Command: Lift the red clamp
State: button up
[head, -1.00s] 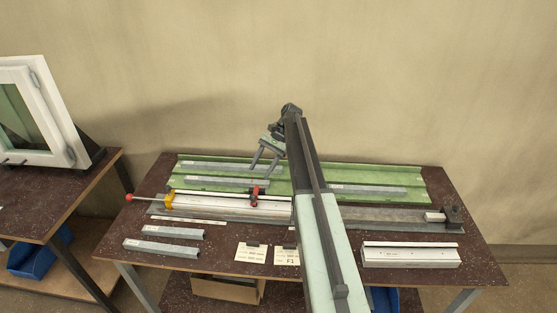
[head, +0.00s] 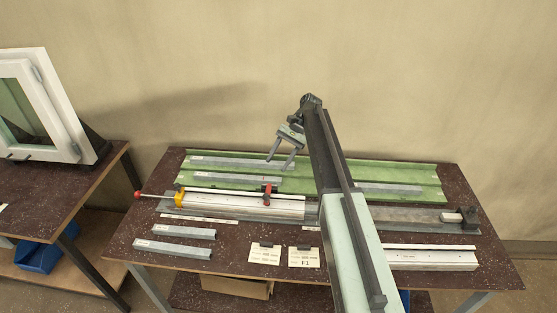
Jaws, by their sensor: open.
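The red clamp (head: 267,195) is small, with red and dark parts. It sits across the long pale profile (head: 232,205) on the bench, left of my arm. My gripper (head: 279,164) is open, with two grey fingers pointing down and nothing between them. In the picture it shows just above the clamp, over the green tray; the real gap in height and depth is hard to judge. The fingers look apart from the clamp. My arm hides part of the profile's right side.
A yellow stop (head: 180,198) with a red-knobbed rod stands at the profile's left end. A green tray (head: 310,174) with grey bars lies behind. Loose bars (head: 172,247), paper cards (head: 265,254) and a white profile (head: 435,257) lie in front. A dark block (head: 470,219) stands at right.

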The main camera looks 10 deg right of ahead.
jog(key=shift+a, duration=0.2)
jog(key=shift+s, duration=0.1)
jog(key=s+f+n+t+h+b, duration=0.1)
jog(key=s+f+h, duration=0.15)
jog(key=s, duration=0.65)
jog(key=s+f+t+h+b, duration=0.1)
jog(key=s+f, duration=0.2)
jog(key=s, duration=0.5)
jog(key=s+d+f+n+t+h, duration=0.3)
jog(key=s+d+n, duration=0.2)
jog(key=s+d, duration=0.3)
jog(key=shift+d+b, duration=0.25)
jog(key=shift+b, duration=0.1)
jog(key=shift+f, duration=0.1)
grip_shut()
jog(key=shift+a, duration=0.1)
